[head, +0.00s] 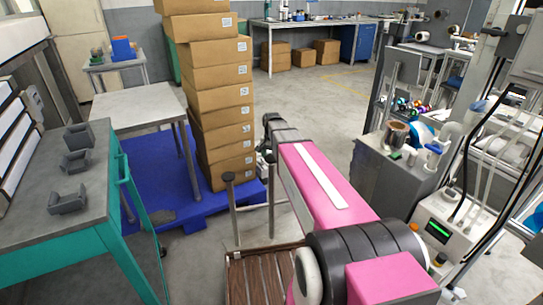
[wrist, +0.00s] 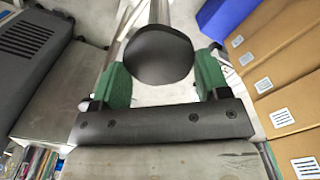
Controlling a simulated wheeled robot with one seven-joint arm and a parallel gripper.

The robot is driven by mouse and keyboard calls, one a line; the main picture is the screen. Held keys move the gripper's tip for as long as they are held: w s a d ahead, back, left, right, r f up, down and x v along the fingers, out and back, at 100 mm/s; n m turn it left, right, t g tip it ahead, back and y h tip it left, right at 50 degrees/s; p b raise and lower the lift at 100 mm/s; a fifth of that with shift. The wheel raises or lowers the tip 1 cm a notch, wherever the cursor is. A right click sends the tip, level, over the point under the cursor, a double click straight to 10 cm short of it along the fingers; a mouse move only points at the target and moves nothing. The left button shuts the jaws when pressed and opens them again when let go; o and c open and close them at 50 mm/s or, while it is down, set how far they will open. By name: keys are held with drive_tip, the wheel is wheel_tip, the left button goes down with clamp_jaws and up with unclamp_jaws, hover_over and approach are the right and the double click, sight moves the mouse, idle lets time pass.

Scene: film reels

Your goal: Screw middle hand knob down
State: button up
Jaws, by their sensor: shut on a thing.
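A dark round hand knob (wrist: 158,52) on a grey metal post sits between the two green fingers of my gripper (wrist: 162,75) in the wrist view. My gripper is shut on this knob. The finger contact is partly hidden. In the head view, dark-topped metal posts stand at the slatted wooden stand; one dark knob (head: 229,177) shows at the left. My pink arm reaches forward beside them and hides part of the stand. I cannot tell from the head view which knob is the middle one.
A tall stack of cardboard boxes (head: 218,95) stands on a blue pallet (head: 190,212) just beyond the posts. A teal-framed table (head: 55,200) with grey brackets is at the left. Grey equipment (head: 395,170) stands at the right. Brown slats (head: 262,278) lie at the front.

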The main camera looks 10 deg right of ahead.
sight(272, 157)
drive_tip(key=shift+m, duration=0.6)
drive_tip(key=o, duration=0.9)
wheel_tip(272, 157, up, 11)
drive_tip(key=shift+f, duration=0.1)
idle(0.3)
drive_tip(key=s+f+n, duration=0.2)
drive_tip(key=s+f, duration=0.3)
drive_tip(key=s, duration=0.2)
drive_tip(key=s+f+n, duration=0.3)
drive_tip(key=s+f, duration=0.2)
drive_tip(key=s, duration=0.2)
drive_tip(key=s+f+n, duration=0.2)
drive_tip(key=s+f, duration=0.3)
drive_tip(key=s, duration=0.2)
drive_tip(key=shift+s+a+f+n, duration=0.15)
drive_tip(key=shift+s+f+n, duration=0.05)
drive_tip(key=shift+s+n, duration=0.2)
